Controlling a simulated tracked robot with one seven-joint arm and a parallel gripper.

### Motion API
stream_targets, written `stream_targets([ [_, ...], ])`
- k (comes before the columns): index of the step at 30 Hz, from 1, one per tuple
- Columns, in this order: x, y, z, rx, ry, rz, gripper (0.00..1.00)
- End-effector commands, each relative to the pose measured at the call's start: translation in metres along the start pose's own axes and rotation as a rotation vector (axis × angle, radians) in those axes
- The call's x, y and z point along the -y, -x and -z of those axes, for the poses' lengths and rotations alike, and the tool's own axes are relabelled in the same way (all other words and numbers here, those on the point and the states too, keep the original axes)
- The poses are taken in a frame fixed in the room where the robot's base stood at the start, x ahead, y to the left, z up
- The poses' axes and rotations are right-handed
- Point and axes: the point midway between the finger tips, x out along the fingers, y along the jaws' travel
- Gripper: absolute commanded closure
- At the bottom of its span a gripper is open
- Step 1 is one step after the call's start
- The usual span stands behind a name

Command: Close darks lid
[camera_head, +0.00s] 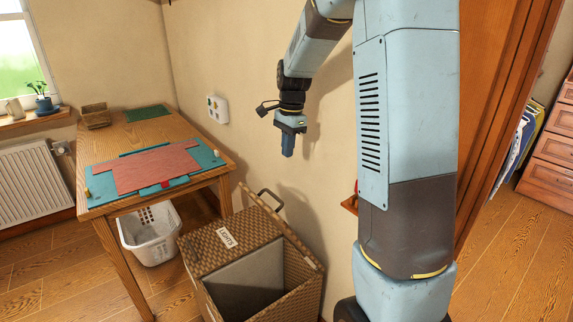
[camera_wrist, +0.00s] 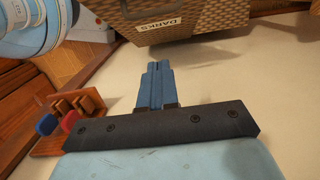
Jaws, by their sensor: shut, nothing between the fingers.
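A wicker hamper (camera_head: 215,285) stands against the wall. Its lid labelled LIGHTS (camera_head: 205,250) lies shut, and the compartment beside it is open, with a grey lining showing. The darks lid (camera_head: 300,252) stands raised at the wall side, seen nearly edge-on, with a dark handle (camera_head: 270,197) at its far end. In the wrist view the wicker panel with the DARKS label (camera_wrist: 163,24) is at the top, beyond the fingertips. My gripper (camera_head: 288,150) is shut and empty, pointing down above the hamper near the wall, apart from the lid.
A wooden table (camera_head: 150,130) with a teal mat and red cloth stands left of the hamper. A white laundry basket (camera_head: 150,235) is under it. A wall switch panel (camera_head: 217,109) is behind. A wooden rack with coloured pegs (camera_wrist: 72,120) is on the wall in the wrist view.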

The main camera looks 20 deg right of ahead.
Motion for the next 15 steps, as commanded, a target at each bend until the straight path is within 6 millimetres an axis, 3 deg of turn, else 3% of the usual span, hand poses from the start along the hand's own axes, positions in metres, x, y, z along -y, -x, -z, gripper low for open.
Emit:
stream_targets([
  [15,-0.001,-0.087,0.0,0.001,0.003,-0.004,1.0],
])
